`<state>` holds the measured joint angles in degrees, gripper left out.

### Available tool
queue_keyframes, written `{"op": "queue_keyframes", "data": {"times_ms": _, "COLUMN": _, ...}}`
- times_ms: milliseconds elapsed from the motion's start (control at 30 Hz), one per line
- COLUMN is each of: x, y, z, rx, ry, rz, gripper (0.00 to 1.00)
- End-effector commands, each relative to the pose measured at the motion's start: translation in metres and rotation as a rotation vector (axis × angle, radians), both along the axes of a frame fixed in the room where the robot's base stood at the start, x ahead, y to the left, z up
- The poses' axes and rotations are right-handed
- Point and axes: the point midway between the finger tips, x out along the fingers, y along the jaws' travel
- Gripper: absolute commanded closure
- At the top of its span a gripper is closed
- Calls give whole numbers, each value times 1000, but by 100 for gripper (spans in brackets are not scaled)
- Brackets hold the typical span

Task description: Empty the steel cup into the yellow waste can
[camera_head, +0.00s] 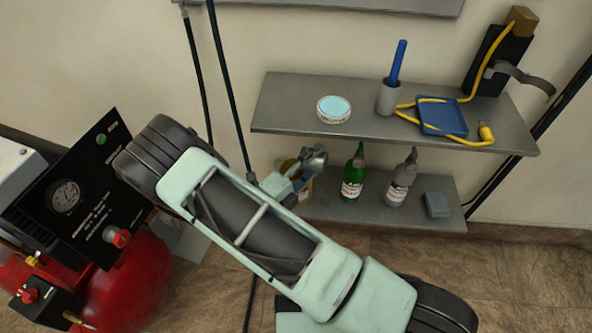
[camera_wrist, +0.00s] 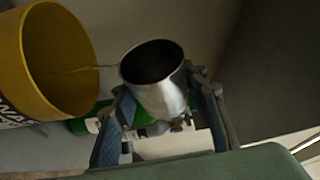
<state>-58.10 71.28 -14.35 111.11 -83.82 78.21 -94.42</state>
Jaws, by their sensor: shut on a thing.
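The steel cup (camera_wrist: 160,88) is held between the two fingers of my gripper (camera_wrist: 166,98) in the wrist view. Its dark mouth shows, but its contents cannot be made out. The yellow waste can (camera_wrist: 28,100) is just left of the cup, with its open mouth in view. A thin pale line runs between the cup's rim and the can's inside; I cannot tell what it is. In the head view my gripper (camera_head: 308,165) is below the upper shelf, in front of the can (camera_head: 288,165), which is mostly hidden by my arm.
The upper shelf (camera_head: 290,105) overhangs the lower shelf (camera_head: 375,212). A green bottle (camera_head: 354,175) and a grey bottle (camera_head: 400,180) stand right of my gripper, beside a grey block (camera_head: 437,204). A red compressor (camera_head: 125,275) with a black panel is at left.

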Motion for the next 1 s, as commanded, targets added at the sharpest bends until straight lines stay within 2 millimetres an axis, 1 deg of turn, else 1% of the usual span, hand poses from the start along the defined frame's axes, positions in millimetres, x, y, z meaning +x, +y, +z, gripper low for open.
{"op": "queue_keyframes", "data": {"times_ms": 233, "x": 2, "y": 4, "z": 4, "rx": -94, "ry": 33, "rz": 1, "gripper": 90}}
{"op": "queue_keyframes", "data": {"times_ms": 600, "x": 5, "y": 13, "z": 10, "rx": -309, "ry": 114, "rz": 1, "gripper": 90}}
{"op": "queue_keyframes", "data": {"times_ms": 667, "x": 4, "y": 11, "z": 10, "rx": -284, "ry": 105, "rz": -1, "gripper": 90}}
{"op": "queue_keyframes", "data": {"times_ms": 800, "x": 1, "y": 2, "z": 3, "rx": -66, "ry": 26, "rz": -4, "gripper": 90}}
{"op": "queue_keyframes", "data": {"times_ms": 900, "x": -1, "y": -3, "z": -4, "rx": 66, "ry": -24, "rz": -3, "gripper": 90}}
{"op": "queue_keyframes", "data": {"times_ms": 1000, "x": -2, "y": -4, "z": -4, "rx": 106, "ry": -41, "rz": -2, "gripper": 90}}
